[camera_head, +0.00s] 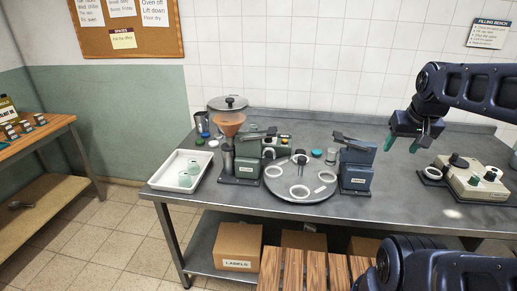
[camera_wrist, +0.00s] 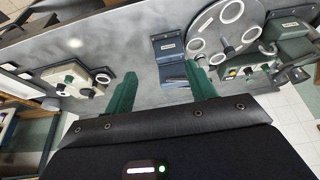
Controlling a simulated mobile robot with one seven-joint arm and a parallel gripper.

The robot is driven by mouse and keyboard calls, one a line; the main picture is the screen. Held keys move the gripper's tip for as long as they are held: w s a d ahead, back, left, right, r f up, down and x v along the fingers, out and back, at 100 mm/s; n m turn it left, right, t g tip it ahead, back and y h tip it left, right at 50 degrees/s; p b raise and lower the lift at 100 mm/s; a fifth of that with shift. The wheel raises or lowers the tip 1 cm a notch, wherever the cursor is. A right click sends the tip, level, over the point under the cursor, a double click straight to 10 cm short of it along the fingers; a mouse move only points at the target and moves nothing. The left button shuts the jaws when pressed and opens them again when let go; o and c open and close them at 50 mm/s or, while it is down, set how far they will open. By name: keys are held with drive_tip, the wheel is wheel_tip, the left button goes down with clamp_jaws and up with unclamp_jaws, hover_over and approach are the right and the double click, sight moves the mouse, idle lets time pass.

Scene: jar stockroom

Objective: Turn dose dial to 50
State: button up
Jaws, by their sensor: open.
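A cream control box (camera_head: 472,180) with dark knobs stands at the right of the steel bench. It also shows at the left in the wrist view (camera_wrist: 72,82). A second, smaller cream box (camera_head: 286,141) with coloured buttons stands behind the green machine; it shows at the right in the wrist view (camera_wrist: 236,72). I cannot tell which knob is the dose dial, and no numbers are readable. My gripper (camera_head: 408,146) is open and empty above the bench, left of the larger box and touching nothing. Its green fingers are spread apart in the wrist view (camera_wrist: 160,90).
A round grey plate (camera_head: 300,196) with white rings lies between a green machine (camera_head: 247,158) and a blue-grey machine (camera_head: 356,166). A white tray (camera_head: 180,173) stands at left. Bare bench (camera_head: 405,190) lies between the blue-grey machine and the larger cream box.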

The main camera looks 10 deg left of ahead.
drive_tip(key=w+a+r+n+g, duration=0.1)
drive_tip(key=w+a+n, duration=0.3)
drive_tip(key=w, duration=0.6)
drive_tip(key=w+a+r+n+g, duration=0.1)
drive_tip(key=w+a, duration=0.6)
drive_tip(key=w, duration=0.3)
drive_tip(key=w+a+r+n+g, duration=0.1)
drive_tip(key=w+a+r+n, duration=0.3)
drive_tip(key=w, duration=0.6)
drive_tip(key=w+a+f+n+g, duration=0.1)
drive_tip(key=w+a+f+n, duration=0.1)
drive_tip(key=w+a+f, duration=0.6)
drive_tip(key=w+a+f+n, duration=0.25)
drive_tip(key=a+f, duration=0.35)
drive_tip(key=a, duration=0.4)
drive_tip(key=w+a+f+n+g, duration=0.1)
drive_tip(key=w+a+f+n, duration=0.1)
drive_tip(key=w+a+f, duration=0.55)
drive_tip(key=shift+m, duration=0.25)
drive_tip(key=f, duration=0.7)
drive_tip(key=s+a+f, duration=0.1)
drive_tip(key=f, duration=0.2)
drive_tip(key=shift+s+f, duration=0.1)
drive_tip(key=shift+f, duration=0.1)
drive_tip(key=shift+c, duration=0.5)
drive_tip(key=c, duration=0.9)
